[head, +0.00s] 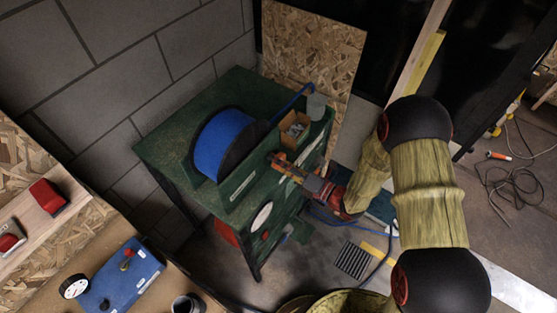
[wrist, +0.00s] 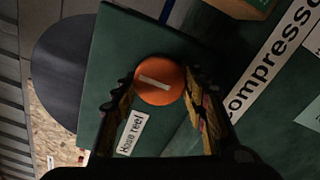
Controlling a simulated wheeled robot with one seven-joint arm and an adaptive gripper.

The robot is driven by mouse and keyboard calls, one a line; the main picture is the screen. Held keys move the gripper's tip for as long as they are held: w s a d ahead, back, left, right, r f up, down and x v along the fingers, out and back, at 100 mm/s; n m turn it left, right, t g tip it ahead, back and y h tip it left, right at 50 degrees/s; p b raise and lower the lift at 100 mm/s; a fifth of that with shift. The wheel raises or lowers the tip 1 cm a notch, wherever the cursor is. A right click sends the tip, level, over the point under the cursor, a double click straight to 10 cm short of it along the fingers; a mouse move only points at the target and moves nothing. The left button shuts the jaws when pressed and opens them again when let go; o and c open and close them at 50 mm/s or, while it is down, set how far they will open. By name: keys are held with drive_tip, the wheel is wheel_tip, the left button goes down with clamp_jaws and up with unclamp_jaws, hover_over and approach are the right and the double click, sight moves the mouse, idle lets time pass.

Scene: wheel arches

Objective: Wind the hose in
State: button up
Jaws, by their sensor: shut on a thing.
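The hose reel (head: 222,146) stands on the green cabinet, with blue hose wound on its drum. In the wrist view, a round dark grey disc (wrist: 65,68), probably the reel's side, shows at left. An orange round knob (wrist: 160,80) with a white bar sits on a green panel, above a label reading "Hose reel" (wrist: 132,133). My gripper (head: 279,162) is shut on this knob, one finger on each side. A blue hose (head: 382,262) runs on the floor beside my arm.
The green cabinet (head: 180,130) also bears an open cardboard box (head: 294,128) of small parts and a grey cylinder (head: 316,106). A "compressor" label (wrist: 275,65) is on a neighbouring panel. A floor grate (head: 353,260) lies right of the cabinet. A blue box (head: 120,278) sits on the near-left bench.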

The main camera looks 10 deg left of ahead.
idle(0.4)
drive_tip(key=o, duration=1.2)
drive_tip(key=shift+c, duration=0.2)
drive_tip(key=shift+d, duration=0.15)
drive_tip(key=v, duration=1.1)
drive_tip(key=shift+s+d, duration=0.15)
drive_tip(key=shift+d, duration=0.2)
drive_tip(key=shift+f, duration=0.1)
